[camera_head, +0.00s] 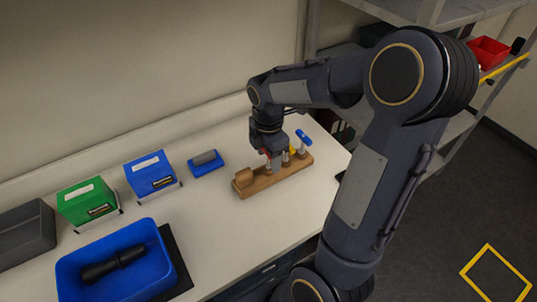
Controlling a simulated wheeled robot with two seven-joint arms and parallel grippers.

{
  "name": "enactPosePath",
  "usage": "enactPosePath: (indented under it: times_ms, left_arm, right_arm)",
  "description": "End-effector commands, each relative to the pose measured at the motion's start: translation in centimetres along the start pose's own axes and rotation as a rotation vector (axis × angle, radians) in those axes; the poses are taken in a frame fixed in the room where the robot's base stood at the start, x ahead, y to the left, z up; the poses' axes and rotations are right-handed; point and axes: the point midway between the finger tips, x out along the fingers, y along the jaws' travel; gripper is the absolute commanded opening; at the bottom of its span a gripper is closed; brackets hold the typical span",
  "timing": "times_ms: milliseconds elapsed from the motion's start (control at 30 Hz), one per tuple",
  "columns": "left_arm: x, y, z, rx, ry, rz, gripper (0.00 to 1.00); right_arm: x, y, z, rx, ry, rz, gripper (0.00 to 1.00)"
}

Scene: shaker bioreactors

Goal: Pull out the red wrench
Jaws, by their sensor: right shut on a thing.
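A wooden tool holder (268,180) lies on the white bench, with several upright tools in it. A small bit of red (267,153) shows at the fingertips of my right gripper (269,157), which is shut on the red wrench above the holder. Most of the wrench is hidden by the gripper. A yellow-handled tool (291,150) stands just right of it, and a blue-handled tool (304,137) stands at the holder's right end. I cannot tell whether the red wrench is still seated in the holder. My left gripper is not in view.
A small blue block with a grey top (206,163), a blue box (151,174) and a green box (88,202) stand left of the holder. A blue bin (70,271) holds a dark tool. Shelves (462,124) stand at the right.

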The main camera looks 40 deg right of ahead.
Motion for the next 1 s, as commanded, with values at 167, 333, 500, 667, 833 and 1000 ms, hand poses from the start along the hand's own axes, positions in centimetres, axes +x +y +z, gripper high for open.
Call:
enactPosePath:
  times_ms: [167, 333, 500, 667, 833, 1000]
  left_arm:
    - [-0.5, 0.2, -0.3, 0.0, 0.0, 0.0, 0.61]
    - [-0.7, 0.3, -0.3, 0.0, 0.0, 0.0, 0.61]
    - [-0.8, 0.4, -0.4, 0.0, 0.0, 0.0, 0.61]
    - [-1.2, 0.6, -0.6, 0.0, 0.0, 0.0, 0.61]
    - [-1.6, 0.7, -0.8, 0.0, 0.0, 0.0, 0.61]
    - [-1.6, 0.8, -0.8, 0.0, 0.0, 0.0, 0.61]
  right_arm:
    - [-0.7, 0.0, 0.0, 0.0, 0.0, 0.0, 0.32]
    - [-0.9, 0.0, 0.0, 0.0, 0.0, 0.0, 0.32]
    - [-1.2, 0.0, 0.0, 0.0, 0.0, 0.0, 0.32]
    - [-1.7, 0.0, 0.0, 0.001, 0.0, 0.0, 0.32]
    - [-2.2, 0.0, 0.0, 0.001, 0.0, 0.0, 0.32]
    - [-2.3, 0.0, 0.0, 0.001, 0.0, 0.0, 0.32]
